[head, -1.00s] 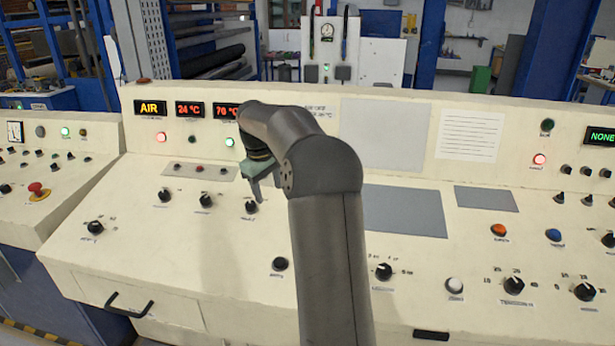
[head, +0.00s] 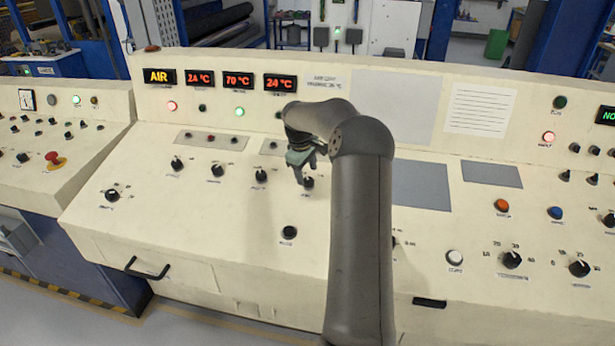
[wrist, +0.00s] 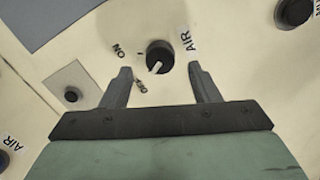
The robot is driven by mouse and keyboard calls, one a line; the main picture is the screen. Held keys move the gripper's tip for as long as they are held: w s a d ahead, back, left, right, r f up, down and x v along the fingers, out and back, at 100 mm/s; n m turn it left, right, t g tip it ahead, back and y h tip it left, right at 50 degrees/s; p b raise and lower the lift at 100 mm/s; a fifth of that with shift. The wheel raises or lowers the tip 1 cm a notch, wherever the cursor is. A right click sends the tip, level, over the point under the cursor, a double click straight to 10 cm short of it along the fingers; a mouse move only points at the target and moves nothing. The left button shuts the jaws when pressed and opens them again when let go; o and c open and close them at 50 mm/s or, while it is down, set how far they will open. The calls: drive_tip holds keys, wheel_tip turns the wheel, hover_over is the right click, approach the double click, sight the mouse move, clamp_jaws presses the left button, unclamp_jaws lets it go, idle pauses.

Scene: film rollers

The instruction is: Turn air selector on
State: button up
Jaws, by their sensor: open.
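The air selector is a round black knob (wrist: 159,57) between my fingertips in the wrist view. "AIR" is printed to its right and "ON" to its upper left, with a small mark at its lower left. Its white pointer points down and slightly left, toward that mark. In the head view the knob (head: 308,183) is the rightmost of the row below the displays, just under my fingers. My gripper (wrist: 160,69) is open, one finger on each side of the knob, with visible gaps. It also shows in the head view (head: 305,177). I cannot tell its height above the panel.
Other black knobs (head: 261,175) stand to the left in the same row. A black button (head: 289,232) is below. A lit "AIR" display (head: 159,77) and several temperature displays are above. My arm hides part of the panel's middle.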

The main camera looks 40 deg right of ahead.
sight(308, 179)
drive_tip(key=shift+x, duration=1.8)
drive_tip(key=c, duration=1)
drive_tip(key=shift+o, duration=0.2)
drive_tip(key=shift+m, duration=0.3)
drive_tip(key=m+b, duration=0.2)
drive_tip(key=m, duration=0.3)
drive_tip(key=shift+w, duration=0.1)
drive_tip(key=m+b, duration=0.1)
drive_tip(key=m, duration=0.5)
drive_tip(key=shift+d+r+y, duration=0.1)
drive_tip(key=shift+y, duration=0.3)
drive_tip(key=shift+m, duration=0.3)
